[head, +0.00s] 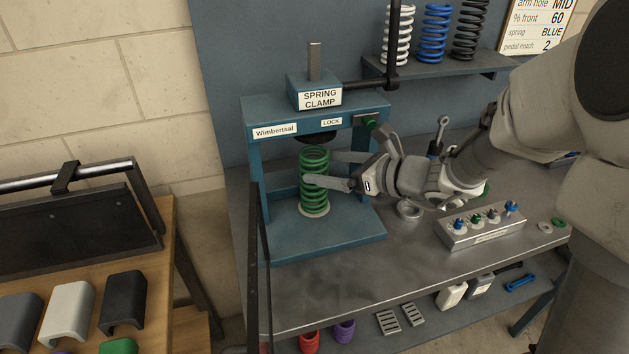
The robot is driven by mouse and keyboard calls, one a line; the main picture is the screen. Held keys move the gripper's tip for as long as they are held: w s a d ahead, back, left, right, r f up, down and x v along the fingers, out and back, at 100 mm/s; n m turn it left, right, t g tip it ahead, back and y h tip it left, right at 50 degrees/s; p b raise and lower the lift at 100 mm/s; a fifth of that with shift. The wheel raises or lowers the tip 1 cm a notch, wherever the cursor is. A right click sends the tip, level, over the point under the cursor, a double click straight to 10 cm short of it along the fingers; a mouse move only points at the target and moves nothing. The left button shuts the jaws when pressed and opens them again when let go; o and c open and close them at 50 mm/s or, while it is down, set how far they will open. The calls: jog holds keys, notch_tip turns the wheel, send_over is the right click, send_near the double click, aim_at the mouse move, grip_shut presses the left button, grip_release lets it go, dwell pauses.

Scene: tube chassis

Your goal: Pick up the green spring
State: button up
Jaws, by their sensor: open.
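The green spring (314,186) stands upright on the base of the blue spring clamp (322,245), on a pale ring. A dark pad of the clamp is just above the spring's top; I cannot tell whether they touch. My gripper (318,170) comes in from the right, level with the spring's middle. It is open, with one finger across the near side of the spring and the other at its right, farther back. The tip of the far finger is hidden behind the spring, and I cannot tell whether either finger touches the coils.
The clamp's frame and a dark upright bar (259,270) stand around the spring. White, blue and black springs (432,35) stand on a shelf at the back. A metal block with coloured knobs (480,226) and a ring (409,211) lie right. The bench front (330,290) is clear.

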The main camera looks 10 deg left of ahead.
jog(key=x, duration=0.4)
jog(key=shift+w+a+f+b, duration=0.1)
jog(key=shift+a+f+b, duration=0.05)
jog(key=shift+a+b, duration=0.15)
jog(key=shift+d, duration=0.1)
jog(key=shift+c, duration=0.3)
grip_shut()
